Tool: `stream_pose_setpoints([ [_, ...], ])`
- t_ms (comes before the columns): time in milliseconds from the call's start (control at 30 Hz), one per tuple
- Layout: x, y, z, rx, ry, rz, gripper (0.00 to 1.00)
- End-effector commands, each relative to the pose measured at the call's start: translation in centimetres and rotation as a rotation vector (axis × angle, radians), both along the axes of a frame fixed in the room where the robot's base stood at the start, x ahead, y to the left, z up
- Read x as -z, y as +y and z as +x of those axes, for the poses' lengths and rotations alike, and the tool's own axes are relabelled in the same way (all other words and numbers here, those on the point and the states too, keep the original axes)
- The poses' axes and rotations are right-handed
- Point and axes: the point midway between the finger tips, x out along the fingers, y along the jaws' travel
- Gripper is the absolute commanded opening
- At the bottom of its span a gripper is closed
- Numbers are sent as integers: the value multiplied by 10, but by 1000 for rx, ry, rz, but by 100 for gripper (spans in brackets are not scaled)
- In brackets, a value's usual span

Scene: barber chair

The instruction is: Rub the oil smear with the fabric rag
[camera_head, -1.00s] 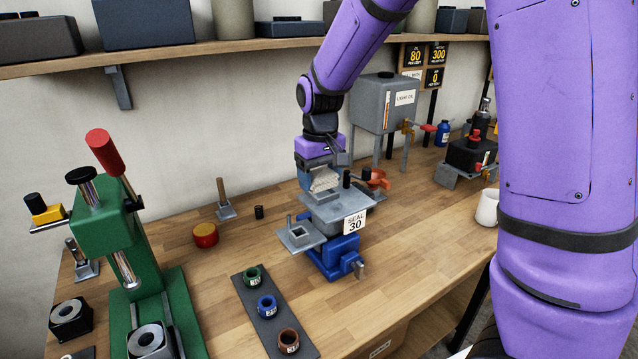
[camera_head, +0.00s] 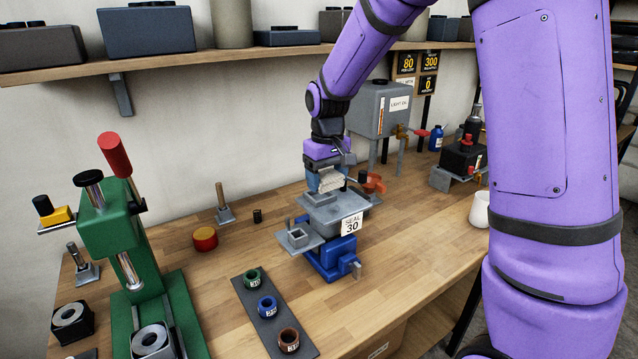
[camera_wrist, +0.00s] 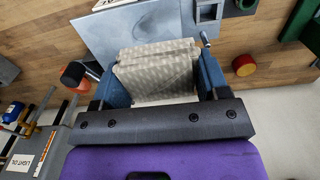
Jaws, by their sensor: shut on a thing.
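The fabric rag (camera_wrist: 155,72) is a folded, pale beige patterned cloth between the blue fingers of my gripper (camera_wrist: 160,80) in the wrist view. My gripper is shut on it. In the head view my gripper (camera_head: 328,180) points down with the rag (camera_head: 333,181) just over the grey plate (camera_head: 325,212) of the blue fixture marked "SEAL 30". Whether the rag touches the plate I cannot tell. The plate also shows in the wrist view (camera_wrist: 103,40), beyond the rag.
A green press (camera_head: 122,240) stands at the left. A dark strip (camera_head: 252,306) with three coloured rings lies in front. A white cup (camera_head: 479,210) is at right.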

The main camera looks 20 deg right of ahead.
Motion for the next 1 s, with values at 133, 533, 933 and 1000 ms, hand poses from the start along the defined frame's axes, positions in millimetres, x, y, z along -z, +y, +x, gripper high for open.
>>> stream_pose_setpoints([
  [133, 0, -13, 6, 4, -2, 2, 46],
  [533, 12, -18, 8, 2, -1, 2, 46],
  [933, 48, -20, 7, 2, 0, 3, 46],
  [1000, 54, -20, 6, 2, 1, 3, 46],
])
